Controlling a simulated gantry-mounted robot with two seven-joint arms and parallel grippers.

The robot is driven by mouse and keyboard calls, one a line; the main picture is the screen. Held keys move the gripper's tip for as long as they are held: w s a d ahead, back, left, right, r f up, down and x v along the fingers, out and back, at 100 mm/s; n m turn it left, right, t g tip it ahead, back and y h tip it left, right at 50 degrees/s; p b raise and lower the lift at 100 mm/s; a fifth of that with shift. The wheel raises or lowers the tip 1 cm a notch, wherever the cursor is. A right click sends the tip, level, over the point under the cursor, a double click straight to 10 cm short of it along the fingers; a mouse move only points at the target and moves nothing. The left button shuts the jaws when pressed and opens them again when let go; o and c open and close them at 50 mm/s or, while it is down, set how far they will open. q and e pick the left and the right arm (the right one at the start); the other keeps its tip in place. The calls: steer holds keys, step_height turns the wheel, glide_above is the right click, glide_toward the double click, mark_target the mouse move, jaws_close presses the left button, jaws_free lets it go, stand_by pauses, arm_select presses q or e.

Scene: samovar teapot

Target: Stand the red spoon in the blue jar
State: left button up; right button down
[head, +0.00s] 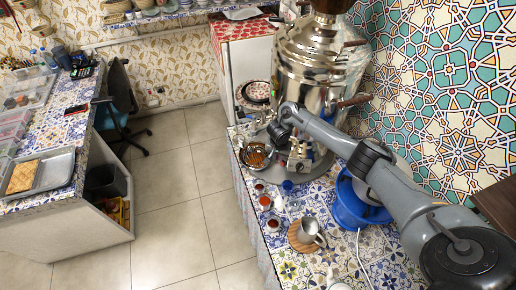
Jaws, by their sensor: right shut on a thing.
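My right arm comes in from the right, and its dark end with the right gripper (277,134) is in front of the big steel samovar (305,75). The fingertips are small and hard to make out against the shiny metal. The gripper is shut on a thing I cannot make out. I cannot pick out the red spoon. A small blue item (287,186) stands on the tiled counter below the samovar and may be the blue jar; its opening is not clear. My left gripper is not in view.
A blue basin (358,207) stands under my right arm. Small red-filled glasses (265,202) line the counter's left edge. A metal mug (309,231) stands on a round wooden board. A brown bowl (257,155) is by the samovar's base. Open floor lies left.

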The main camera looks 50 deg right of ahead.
steer(key=s+f+b, duration=0.3)
steer(key=f+b, duration=0.2)
steer(key=f, duration=0.3)
steer(key=s+d+f+b, duration=0.1)
steer(key=s+f+b, duration=0.2)
steer(key=f+b, duration=0.2)
steer(key=shift+s+d+f, duration=0.25)
steer(key=shift+d+f, duration=0.05)
steer(key=shift+f, duration=1.5)
steer(key=c, duration=1)
jaws_free()
steer(key=shift+c, duration=0.2)
